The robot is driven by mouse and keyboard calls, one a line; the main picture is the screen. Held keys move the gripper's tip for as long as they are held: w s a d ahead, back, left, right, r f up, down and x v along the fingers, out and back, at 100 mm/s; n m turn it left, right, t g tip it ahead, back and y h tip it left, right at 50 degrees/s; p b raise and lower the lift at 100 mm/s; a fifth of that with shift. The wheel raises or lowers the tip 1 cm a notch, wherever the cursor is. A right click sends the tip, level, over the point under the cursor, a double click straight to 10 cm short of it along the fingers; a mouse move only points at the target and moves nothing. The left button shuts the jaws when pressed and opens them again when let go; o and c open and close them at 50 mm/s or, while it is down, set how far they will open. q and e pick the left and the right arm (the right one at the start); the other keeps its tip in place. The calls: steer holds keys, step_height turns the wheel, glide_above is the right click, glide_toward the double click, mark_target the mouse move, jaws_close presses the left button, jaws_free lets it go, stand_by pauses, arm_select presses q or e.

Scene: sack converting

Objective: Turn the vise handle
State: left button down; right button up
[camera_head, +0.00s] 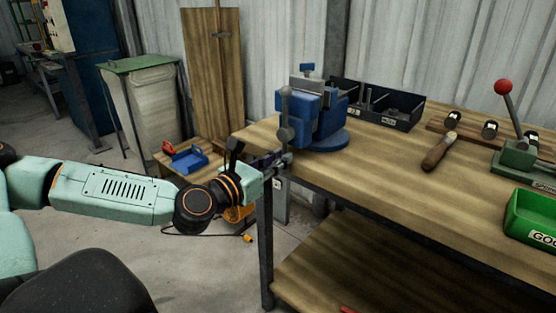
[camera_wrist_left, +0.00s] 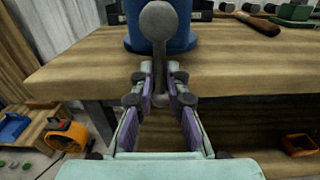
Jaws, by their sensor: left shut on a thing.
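The blue vise (camera_head: 312,115) stands on the wooden workbench near its left front corner. My left gripper (camera_head: 280,162) is at the bench's front edge, below the vise. In the left wrist view the vise handle (camera_wrist_left: 158,45) runs down between the purple-padded fingers of my left gripper (camera_wrist_left: 160,84), which is shut on its lower part. The blue vise base (camera_wrist_left: 177,28) is behind it. My right gripper is out of view.
The workbench (camera_head: 400,180) also carries a black parts bin (camera_head: 375,105), a wooden-handled tool (camera_head: 440,152), a green lever press (camera_head: 520,155) and a green bin (camera_head: 530,218). A low stool with a blue tray (camera_head: 190,160) stands left of the bench.

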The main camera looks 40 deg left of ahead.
arm_select(q)
steer(key=shift+r, duration=0.1)
steer(key=c, duration=1.3)
jaws_free()
steer(key=shift+c, duration=0.2)
